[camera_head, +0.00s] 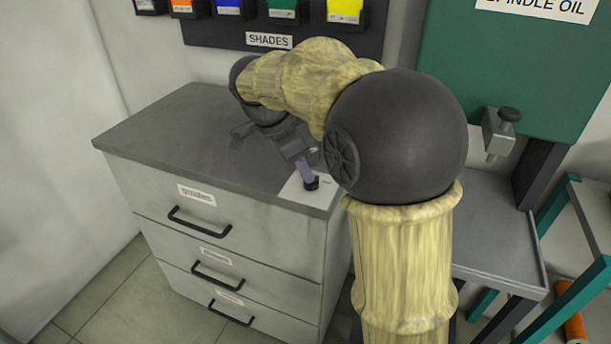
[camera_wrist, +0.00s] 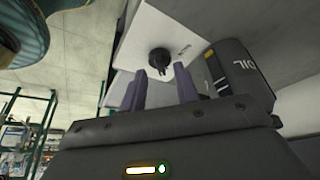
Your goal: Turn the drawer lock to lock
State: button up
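The drawer lock is a small dark knob (camera_head: 312,183) on a white plate (camera_head: 297,190) at the front right corner of the grey cabinet top. In the wrist view the knob (camera_wrist: 159,58) shows with a narrow grip on the white plate (camera_wrist: 190,22). My gripper (camera_wrist: 160,68) is open, with its two purple fingers apart. The knob appears just beyond the fingertips, roughly between them; I cannot tell whether they touch it. In the head view my gripper (camera_head: 305,172) is right at the knob, partly hidden by my arm.
The grey drawer cabinet (camera_head: 265,235) has several shut drawers with black handles. Its top is clear on the left. A green cabinet (camera_head: 500,60) with a spout stands at the right, above a grey stand (camera_head: 490,240). Coloured bins (camera_head: 285,10) hang on the wall behind.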

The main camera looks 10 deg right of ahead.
jog(key=shift+x, duration=1)
grip_shut()
